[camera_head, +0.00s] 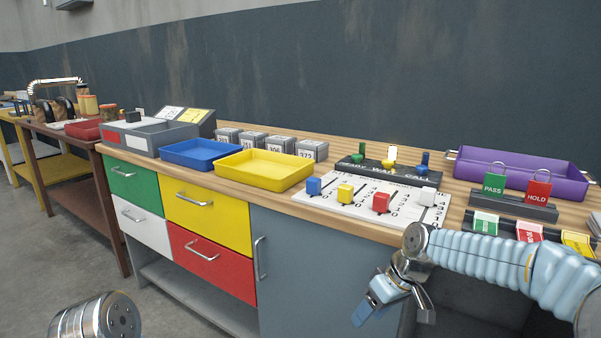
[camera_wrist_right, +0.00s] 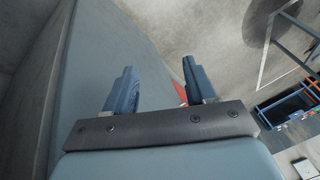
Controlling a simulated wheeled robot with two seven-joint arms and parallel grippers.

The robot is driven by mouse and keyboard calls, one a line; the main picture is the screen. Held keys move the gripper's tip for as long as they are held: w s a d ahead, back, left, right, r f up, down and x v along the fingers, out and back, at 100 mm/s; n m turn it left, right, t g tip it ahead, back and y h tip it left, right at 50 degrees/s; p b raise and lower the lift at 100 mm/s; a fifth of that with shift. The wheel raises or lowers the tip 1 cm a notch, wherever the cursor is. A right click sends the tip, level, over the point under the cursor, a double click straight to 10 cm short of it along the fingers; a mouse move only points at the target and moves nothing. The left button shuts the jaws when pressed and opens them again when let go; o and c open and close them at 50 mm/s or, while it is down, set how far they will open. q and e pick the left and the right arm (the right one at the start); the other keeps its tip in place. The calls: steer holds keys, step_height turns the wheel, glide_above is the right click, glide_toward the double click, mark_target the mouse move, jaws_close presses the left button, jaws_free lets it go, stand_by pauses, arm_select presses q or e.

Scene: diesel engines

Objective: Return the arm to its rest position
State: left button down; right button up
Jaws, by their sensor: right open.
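My right arm (camera_head: 500,258) comes in from the right, in front of the workbench. Its right gripper (camera_head: 396,312) hangs below the bench-top edge, pointing down, before the grey-blue cabinet door. In the right wrist view the gripper (camera_wrist_right: 158,85) shows two blue fingers spread apart with nothing between them. A metal cylinder (camera_head: 95,318), seemingly part of my left arm, shows at the bottom left. My left gripper is not in view.
The wooden bench carries a blue tray (camera_head: 201,148), a yellow tray (camera_head: 264,183), a white board with coloured sliders (camera_head: 326,202), and a purple tray (camera_head: 520,178). Green PASS (camera_head: 494,184) and red HOLD (camera_head: 537,192) padlocks stand at the right. Floor at left is clear.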

step_height(320, 180, down, 16)
steer(key=s+a+m, duration=0.2)
steer(key=s+m, duration=0.1)
steer(key=s+a+f+m, duration=0.2)
steer(key=s+f+m, duration=0.3)
steer(key=s+f, duration=1.4)
steer(key=shift+a+g, duration=0.2)
steer(key=shift+g, duration=0.2)
